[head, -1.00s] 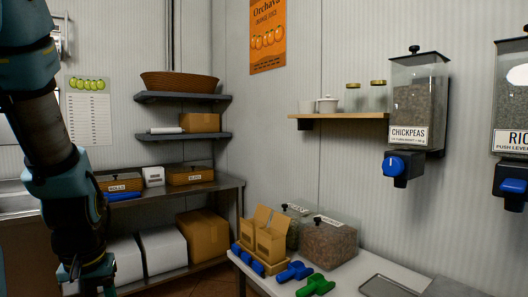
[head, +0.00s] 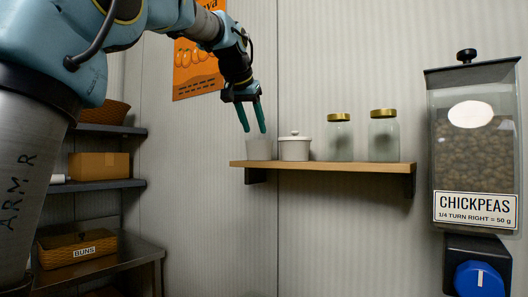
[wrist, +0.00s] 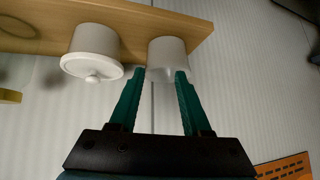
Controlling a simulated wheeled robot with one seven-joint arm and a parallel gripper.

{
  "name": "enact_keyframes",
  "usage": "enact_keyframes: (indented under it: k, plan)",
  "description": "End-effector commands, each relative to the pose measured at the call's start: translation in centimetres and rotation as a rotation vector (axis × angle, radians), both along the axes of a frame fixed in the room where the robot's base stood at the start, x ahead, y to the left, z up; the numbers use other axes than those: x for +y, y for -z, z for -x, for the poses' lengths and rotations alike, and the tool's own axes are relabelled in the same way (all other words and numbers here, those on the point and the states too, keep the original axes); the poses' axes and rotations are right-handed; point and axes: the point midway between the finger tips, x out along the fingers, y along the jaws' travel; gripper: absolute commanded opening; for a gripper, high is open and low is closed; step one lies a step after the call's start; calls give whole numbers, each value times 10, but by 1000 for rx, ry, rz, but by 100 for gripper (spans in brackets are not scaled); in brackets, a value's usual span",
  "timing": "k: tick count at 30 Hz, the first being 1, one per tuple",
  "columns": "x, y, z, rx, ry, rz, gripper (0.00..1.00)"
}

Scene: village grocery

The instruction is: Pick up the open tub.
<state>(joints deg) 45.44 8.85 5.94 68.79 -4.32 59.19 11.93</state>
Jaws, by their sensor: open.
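The open tub (head: 257,146) is a small pale pot without a lid at the left end of the wooden wall shelf. It also shows in the wrist view (wrist: 168,52), just beyond my fingertips. My gripper (head: 253,130) is open and empty, with its green fingers pointing down at the tub's rim from above. In the wrist view my gripper (wrist: 161,73) has its fingertips spread near the tub's edges. I cannot tell whether they touch it. A white lidded pot (head: 294,148) stands to the tub's right and shows in the wrist view (wrist: 92,50).
The wooden shelf (head: 330,165) also holds two glass jars (head: 339,138) (head: 384,136) with gold lids. A chickpea dispenser (head: 475,140) hangs at the right. Dark shelves (head: 105,183) stand at the left. The air left of the tub is clear.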

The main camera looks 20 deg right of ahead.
Motion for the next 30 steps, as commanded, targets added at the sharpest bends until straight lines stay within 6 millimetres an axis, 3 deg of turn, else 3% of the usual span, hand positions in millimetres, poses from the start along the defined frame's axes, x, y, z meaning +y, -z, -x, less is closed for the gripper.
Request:
enact_keyframes:
  k: [2,5,30]
  plan:
    - [-10,-19,9,-20,28,11,48]
    - [-18,-23,10,-29,41,16,48]
    - [-65,51,-35,-29,41,16,48]
